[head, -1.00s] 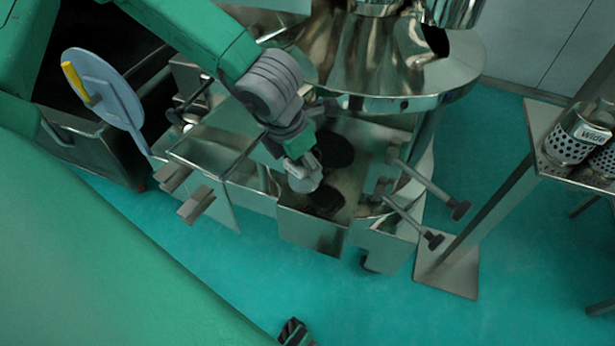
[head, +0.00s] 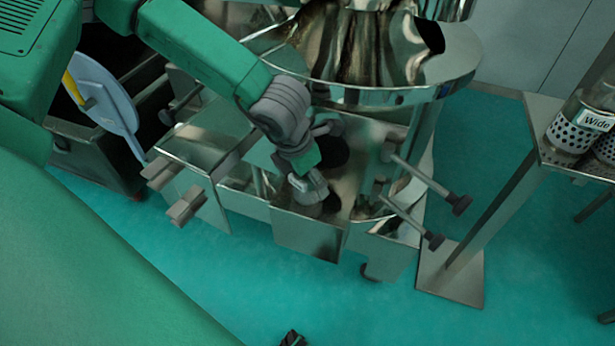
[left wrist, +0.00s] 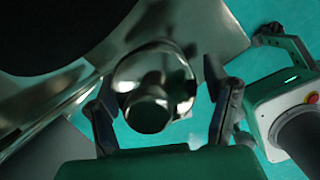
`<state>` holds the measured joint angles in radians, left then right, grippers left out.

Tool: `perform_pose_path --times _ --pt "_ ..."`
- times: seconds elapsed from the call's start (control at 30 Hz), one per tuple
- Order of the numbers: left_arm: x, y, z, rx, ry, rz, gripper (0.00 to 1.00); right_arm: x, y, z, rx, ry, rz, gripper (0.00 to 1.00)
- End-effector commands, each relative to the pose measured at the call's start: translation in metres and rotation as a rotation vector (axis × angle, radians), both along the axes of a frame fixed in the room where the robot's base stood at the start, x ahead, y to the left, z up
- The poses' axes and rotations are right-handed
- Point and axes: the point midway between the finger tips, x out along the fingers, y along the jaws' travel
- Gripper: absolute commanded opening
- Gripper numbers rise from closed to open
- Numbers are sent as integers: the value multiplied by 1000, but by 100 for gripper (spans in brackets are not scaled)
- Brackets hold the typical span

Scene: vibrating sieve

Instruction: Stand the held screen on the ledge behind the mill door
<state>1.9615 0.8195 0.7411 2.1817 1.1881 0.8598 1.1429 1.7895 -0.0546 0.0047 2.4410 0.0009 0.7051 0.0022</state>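My left gripper (head: 306,182) is over the open steel box at the front of the mill (head: 305,238). A small shiny metal piece, apparently the screen (head: 310,198), sits at its fingertips, beside a dark round opening (head: 334,152). In the left wrist view the metal piece (left wrist: 150,82) is round with a dark round end, between the two fingers of the left gripper (left wrist: 162,85). Contact on the right finger is not clear. The ledge cannot be made out. Only a dark bit of what seems my right gripper (head: 292,339) shows at the bottom edge.
Clamp bars with dark knobs (head: 428,183) stick out to the right of the box. A side table (head: 545,108) at the right holds perforated cylinders (head: 568,138), one labelled "Wide". Teal floor lies in front.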

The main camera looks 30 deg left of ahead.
Motion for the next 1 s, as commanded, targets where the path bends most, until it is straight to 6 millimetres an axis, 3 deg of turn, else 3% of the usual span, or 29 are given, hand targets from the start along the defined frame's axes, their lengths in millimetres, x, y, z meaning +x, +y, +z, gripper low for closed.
perform_pose_path --times 0.37,0.8,1.0 --pt "-1 4 8 -7 -3 -1 76 0 0 4 0 0 0 40" --pt "-22 8 94 -4 -5 1 76 0 0 42 0 0 0 40" --pt "-28 12 113 -7 -4 1 76 0 0 50 0 0 0 40"
